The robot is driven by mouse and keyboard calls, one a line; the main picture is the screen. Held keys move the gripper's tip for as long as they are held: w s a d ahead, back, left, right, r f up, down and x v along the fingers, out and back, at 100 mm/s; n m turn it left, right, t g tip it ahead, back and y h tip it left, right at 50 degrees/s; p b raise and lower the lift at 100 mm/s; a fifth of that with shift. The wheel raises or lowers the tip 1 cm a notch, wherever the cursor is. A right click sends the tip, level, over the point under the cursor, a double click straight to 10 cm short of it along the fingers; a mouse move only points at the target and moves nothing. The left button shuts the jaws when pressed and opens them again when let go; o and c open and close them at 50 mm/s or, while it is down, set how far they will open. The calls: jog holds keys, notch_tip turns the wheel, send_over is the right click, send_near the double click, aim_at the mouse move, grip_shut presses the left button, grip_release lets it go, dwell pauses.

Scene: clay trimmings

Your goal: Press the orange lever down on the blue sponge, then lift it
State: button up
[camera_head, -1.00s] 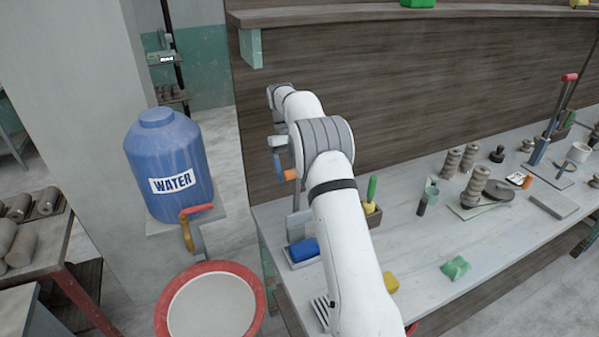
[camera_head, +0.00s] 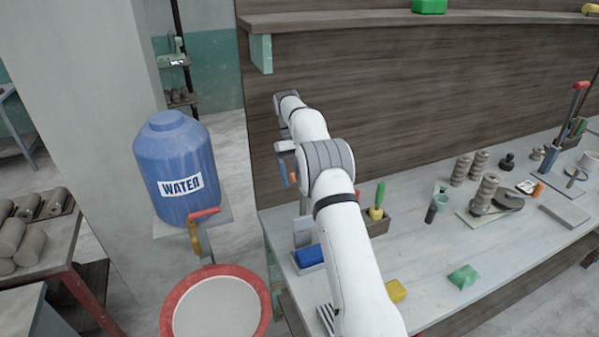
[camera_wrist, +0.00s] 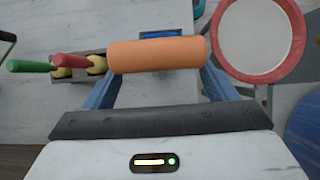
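The orange lever (camera_wrist: 158,54) is a short thick cylinder lying across the wrist view, in front of my fingertips. In the head view the lever (camera_head: 293,179) shows as a small orange piece beside my gripper (camera_head: 286,170), above the table's left end. My gripper (camera_wrist: 160,82) has its two blue fingers wide apart, one near each end of the lever; I cannot tell whether they touch it. The blue sponge (camera_head: 309,256) lies in a grey holder below the lever. In the wrist view a strip of the sponge (camera_wrist: 160,34) shows behind the lever, which hides the rest.
A wooden box (camera_head: 378,224) with green- and red-handled tools stands close beside the lever. A red-rimmed basin (camera_head: 263,300) and the blue water container (camera_head: 172,165) are to the left. A yellow block (camera_head: 396,291) and green sponge (camera_head: 463,277) lie on the table. The wooden back wall is close behind.

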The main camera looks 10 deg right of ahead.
jog(key=shift+o, duration=1.4)
jog(key=shift+w, duration=0.15)
jog(key=shift+r, duration=0.25)
